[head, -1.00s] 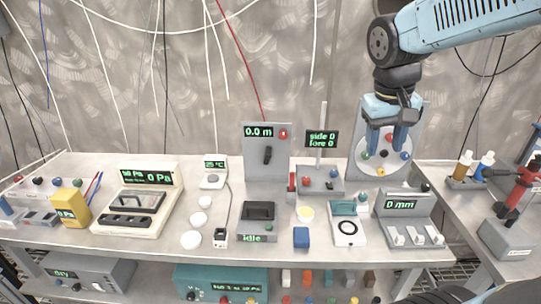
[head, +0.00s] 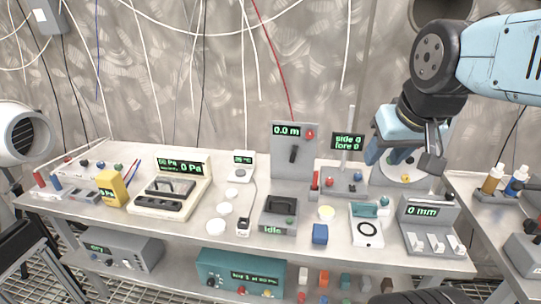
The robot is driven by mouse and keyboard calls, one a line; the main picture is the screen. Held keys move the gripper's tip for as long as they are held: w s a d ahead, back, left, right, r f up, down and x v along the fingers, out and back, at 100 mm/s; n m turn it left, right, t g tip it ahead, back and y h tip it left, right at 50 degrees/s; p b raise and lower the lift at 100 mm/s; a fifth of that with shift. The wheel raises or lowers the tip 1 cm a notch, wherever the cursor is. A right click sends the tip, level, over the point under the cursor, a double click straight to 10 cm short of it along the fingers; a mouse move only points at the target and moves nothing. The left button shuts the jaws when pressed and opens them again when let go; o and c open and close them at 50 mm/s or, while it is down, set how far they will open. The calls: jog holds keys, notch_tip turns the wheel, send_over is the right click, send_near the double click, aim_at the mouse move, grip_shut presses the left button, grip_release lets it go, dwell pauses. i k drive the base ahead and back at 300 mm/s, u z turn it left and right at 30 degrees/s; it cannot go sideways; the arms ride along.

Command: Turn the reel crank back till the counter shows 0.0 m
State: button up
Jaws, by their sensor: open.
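The counter (head: 286,130) at the top of an upright grey panel (head: 310,160) reads 0.0 m in green. A black handle (head: 293,153) sits below it, tilted slightly; it looks like the crank. A red knob (head: 309,134) is to the right of the counter. No reel can be made out around the handle. My gripper (head: 405,158) is open and empty, to the right of the panel and well apart from the handle. It partly hides a grey board with a round disc (head: 405,178) behind it.
A small post with a "side 0 fore 0" display (head: 348,141) stands between the panel and my gripper. A black-topped device reading idle (head: 280,212) and a blue cube (head: 320,234) are in front. A 0 mm device (head: 424,212) stands at right.

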aim_at(295, 149)
jog(key=u, duration=0.95)
jog(key=k, duration=1.3)
jog(key=z, duration=1.25)
jog(key=i, duration=1.05)
